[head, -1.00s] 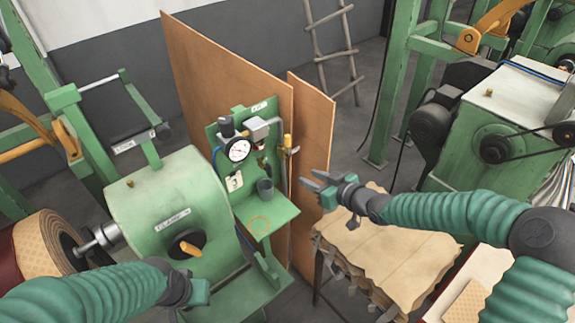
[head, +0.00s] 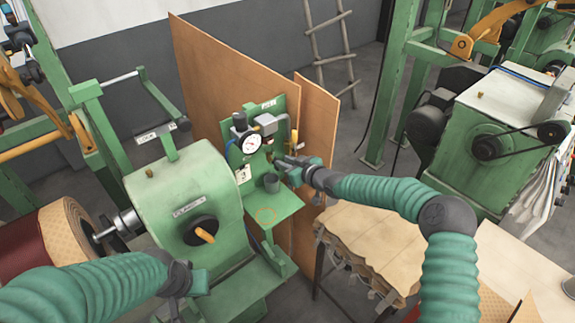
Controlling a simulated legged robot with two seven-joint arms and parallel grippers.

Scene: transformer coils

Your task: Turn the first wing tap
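The green panel (head: 276,104) with a round dial gauge (head: 250,144) stands against brown boards in the head view. A small yellow upright part (head: 293,138), perhaps a tap handle, shows at the panel's right edge. I cannot make out a wing tap clearly. My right gripper (head: 284,164) is in front of the panel's right side, just below the yellow part. Its fingers hide what is behind them, and I cannot tell whether they touch or hold anything. My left gripper (head: 200,283) is low, in front of the green coil machine, and its fingers are unclear.
The green machine (head: 180,190) with an orange-handled knob is at the left. A sheet-covered table (head: 375,240) is below my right arm.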

